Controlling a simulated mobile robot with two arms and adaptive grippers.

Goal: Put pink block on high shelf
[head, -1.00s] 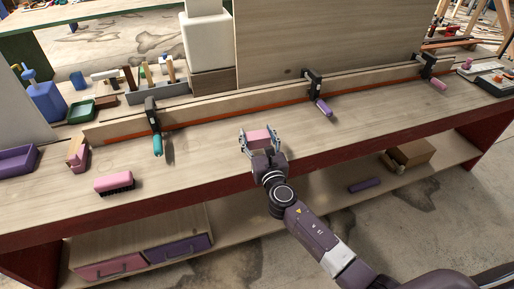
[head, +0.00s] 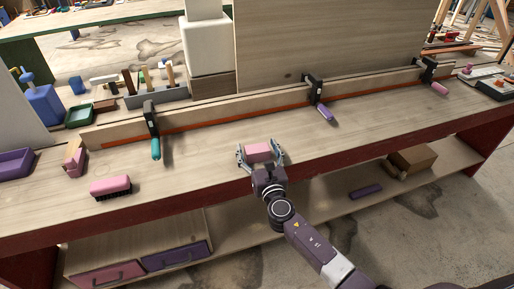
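The pink block (head: 258,151) is a small box near the front edge of the wooden workbench (head: 200,175). My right gripper (head: 260,152) reaches it from the front, with one finger on each side of the block. The fingers are spread wide; small gaps seem to show beside the block, and I cannot tell whether either finger touches it. My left gripper is not in view. A low shelf (head: 330,196) runs under the bench top; no high shelf can be made out for certain.
A pink brush (head: 111,186), a purple tray (head: 14,163) and a tool holder (head: 157,96) stand to the left. The bench around the gripper is clear.

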